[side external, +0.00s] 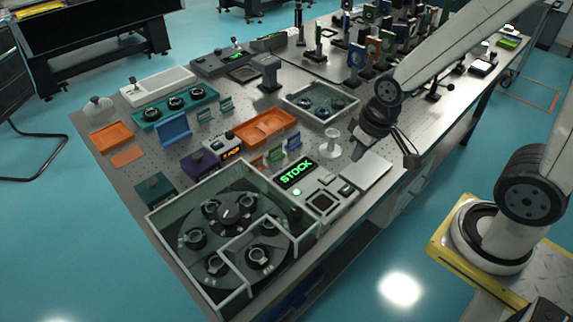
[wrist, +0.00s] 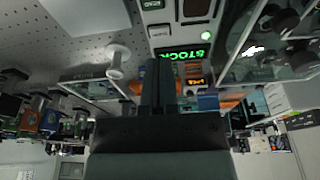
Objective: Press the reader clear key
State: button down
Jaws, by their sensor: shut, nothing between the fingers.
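A pale panel (side external: 335,208) at the front edge of the table looks like the reader. It has a dark square pad (side external: 322,201) and a small display with green text (side external: 346,189), also in the wrist view (wrist: 154,4). A small grey key-like block (side external: 326,180) sits at its back corner and shows in the wrist view (wrist: 160,30). I cannot read a clear label on it. My gripper (side external: 357,153) is shut and empty above the table, behind and right of the panel. In the wrist view its fingers (wrist: 161,62) appear just below the STOCK sign, touching nothing visible.
A green STOCK sign (side external: 296,173) and a glass-walled carousel (side external: 168,215) stand left of the panel. A white pedestal (side external: 332,142) is close to my gripper. A flat pale plate (side external: 366,172) lies right of the panel. An orange tray (side external: 266,127) is farther back.

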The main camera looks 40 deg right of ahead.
dwell(0.5)
jog(key=m+t+y, duration=0.1)
jog(key=m+y, duration=0.7)
jog(key=m, duration=2.4)
send_over(331, 176)
jog(key=shift+f, duration=0.35)
jog(key=shift+f, duration=0.15)
jog(key=shift+f, duration=4.25)
